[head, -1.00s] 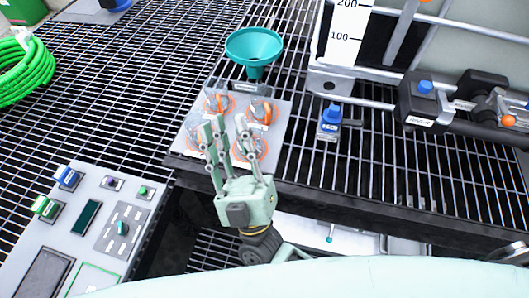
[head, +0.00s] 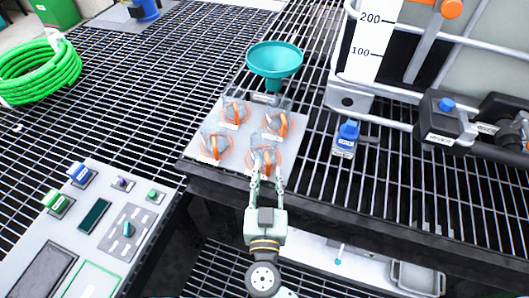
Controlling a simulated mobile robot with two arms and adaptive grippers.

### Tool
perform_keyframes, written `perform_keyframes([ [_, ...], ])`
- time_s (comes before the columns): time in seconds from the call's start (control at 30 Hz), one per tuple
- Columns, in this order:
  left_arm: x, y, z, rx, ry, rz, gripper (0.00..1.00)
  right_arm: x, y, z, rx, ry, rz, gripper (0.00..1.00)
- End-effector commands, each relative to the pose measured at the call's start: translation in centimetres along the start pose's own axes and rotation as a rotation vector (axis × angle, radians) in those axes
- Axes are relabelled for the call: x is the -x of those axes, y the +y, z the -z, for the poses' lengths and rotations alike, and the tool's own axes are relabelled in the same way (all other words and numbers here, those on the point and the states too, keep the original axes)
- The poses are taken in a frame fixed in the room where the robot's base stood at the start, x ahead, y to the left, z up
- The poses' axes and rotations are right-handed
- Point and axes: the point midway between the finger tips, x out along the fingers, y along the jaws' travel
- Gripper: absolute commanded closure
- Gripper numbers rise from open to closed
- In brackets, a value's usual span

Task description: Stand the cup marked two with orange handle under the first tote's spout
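Several clear cups with orange handles stand on a light grey board on the grating: a front-right cup (head: 264,157), a front-left cup (head: 215,144), a back-right cup (head: 276,124) and a back-left cup (head: 234,112). Their number marks are too small to read. My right gripper (head: 268,182) is at the near side of the front-right cup, its fingers apart and pointing at it; contact is unclear. A white tote (head: 480,50) with a 100–200 scale stands at the upper right. Its black valve fitting (head: 440,115) shows; the spout opening is hidden. My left gripper is not in view.
A teal funnel (head: 274,60) stands behind the cups. A small blue-topped device (head: 346,138) sits on the grating right of the board. A control panel (head: 60,235) is at lower left, a green hose (head: 40,72) at upper left. Grating below the tote is mostly clear.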

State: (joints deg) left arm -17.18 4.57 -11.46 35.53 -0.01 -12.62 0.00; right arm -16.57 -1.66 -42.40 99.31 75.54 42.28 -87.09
Motion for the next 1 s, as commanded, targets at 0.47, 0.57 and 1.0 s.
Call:
perform_keyframes([
  [0.47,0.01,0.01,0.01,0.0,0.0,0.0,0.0,-1.31,0.03,-0.02,0.0,0.0,-0.001,0.8],
  [0.57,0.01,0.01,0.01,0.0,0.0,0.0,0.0,-1.3,0.03,-0.01,0.0,0.0,-0.001,0.89],
  [1.0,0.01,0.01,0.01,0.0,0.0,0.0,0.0,-1.29,0.03,0.02,0.0,0.001,0.0,1.0],
])
